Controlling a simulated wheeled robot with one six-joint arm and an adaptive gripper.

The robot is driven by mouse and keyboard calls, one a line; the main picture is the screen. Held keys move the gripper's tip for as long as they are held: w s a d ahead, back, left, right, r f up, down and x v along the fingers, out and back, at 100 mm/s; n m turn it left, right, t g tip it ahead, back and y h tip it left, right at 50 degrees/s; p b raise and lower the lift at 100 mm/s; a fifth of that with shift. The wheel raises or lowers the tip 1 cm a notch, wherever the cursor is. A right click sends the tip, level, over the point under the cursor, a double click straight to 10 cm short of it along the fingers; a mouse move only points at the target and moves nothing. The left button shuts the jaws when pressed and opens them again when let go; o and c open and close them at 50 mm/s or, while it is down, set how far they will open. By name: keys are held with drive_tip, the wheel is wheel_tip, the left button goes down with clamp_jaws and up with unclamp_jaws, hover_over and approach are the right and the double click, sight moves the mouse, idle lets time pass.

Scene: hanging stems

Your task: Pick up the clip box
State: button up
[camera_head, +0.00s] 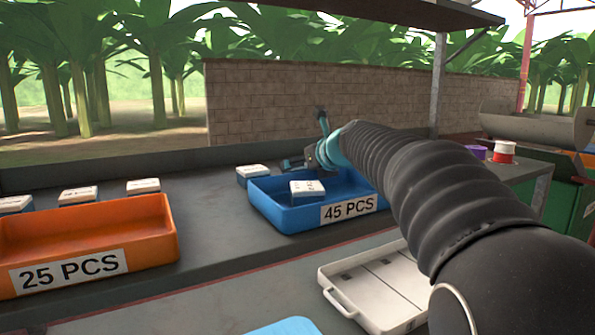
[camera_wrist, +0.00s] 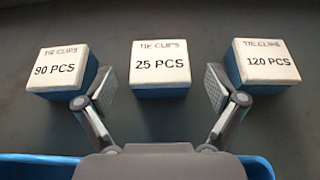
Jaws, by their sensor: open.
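Clip boxes with white lids and blue sides show in the wrist view: one marked 90 PCS (camera_wrist: 63,69), one marked 25 PCS (camera_wrist: 160,66) and one marked 120 PCS (camera_wrist: 265,64). My gripper (camera_wrist: 160,88) is open and empty, its two fingers spread on either side of the 25 PCS box in the picture. I cannot tell how high the fingers are above it. In the head view my gripper (camera_head: 300,160) is over the back of the blue bin (camera_head: 285,219), partly hidden by my arm. A clip box (camera_head: 306,191) is in that bin, its print too small to read.
The blue bin is labelled 45 PCS; its rim (camera_wrist: 30,158) crosses the bottom of the wrist view. An orange bin (camera_head: 150,246) labelled 25 PCS stands left. More clip boxes (camera_head: 144,187) stand behind the bins. A white tray (camera_head: 340,297) lies in front.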

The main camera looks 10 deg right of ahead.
drive_tip(key=shift+w, duration=0.2)
drive_tip(key=c, duration=1.2)
drive_tip(key=shift+r, duration=0.1)
drive_tip(key=shift+c, duration=0.2)
wheel_tip(320, 180, up, 5)
drive_tip(key=shift+f+p, duration=0.2)
drive_tip(key=shift+p, duration=0.85)
drive_tip(key=w+d+r, duration=0.3)
drive_tip(key=d+r, duration=0.3)
drive_tip(key=d, duration=0.5)
drive_tip(key=shift+w+p, duration=0.3)
drive_tip(key=shift+p, duration=0.15)
